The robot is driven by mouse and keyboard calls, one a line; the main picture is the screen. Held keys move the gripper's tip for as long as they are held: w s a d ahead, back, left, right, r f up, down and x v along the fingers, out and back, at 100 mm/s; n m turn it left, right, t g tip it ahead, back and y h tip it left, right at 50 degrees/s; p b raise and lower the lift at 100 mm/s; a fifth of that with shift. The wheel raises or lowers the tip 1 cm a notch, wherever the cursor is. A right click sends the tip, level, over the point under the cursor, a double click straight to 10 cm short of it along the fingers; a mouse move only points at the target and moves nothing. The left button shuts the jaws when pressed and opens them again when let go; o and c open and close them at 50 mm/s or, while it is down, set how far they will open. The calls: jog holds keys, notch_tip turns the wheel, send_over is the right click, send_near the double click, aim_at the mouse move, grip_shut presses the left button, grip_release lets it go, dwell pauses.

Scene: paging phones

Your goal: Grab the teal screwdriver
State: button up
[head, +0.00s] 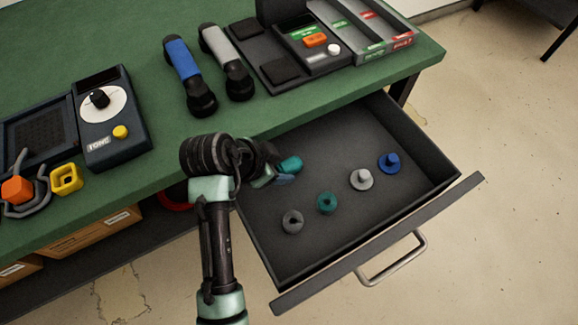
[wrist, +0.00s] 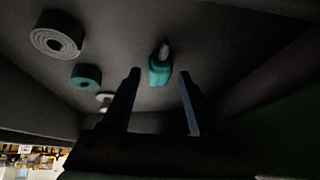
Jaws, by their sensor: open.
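The teal screwdriver (head: 291,164) is in the open drawer, near its back left corner. My arm and gripper hide part of it in the head view. In the wrist view the teal handle (wrist: 159,72) and a pale grey tip show just beyond the fingers. My gripper (head: 280,179) is inside the drawer, right beside the screwdriver. In the wrist view its two dark fingers (wrist: 159,78) are spread apart, with the handle lined up between their tips. I cannot tell how deep the handle sits between them. Nothing is held.
The open drawer (head: 440,195) also holds a dark grey piece (head: 292,221), a teal piece (head: 326,203), a light grey piece (head: 361,180) and a blue piece (head: 389,163). The green bench (head: 160,175) overhangs the drawer's back. Two handsets (head: 188,75) (head: 227,62) lie near its edge.

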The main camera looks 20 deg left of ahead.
jog(key=shift+x, duration=0.85)
grip_shut()
jog(key=shift+r, duration=0.1)
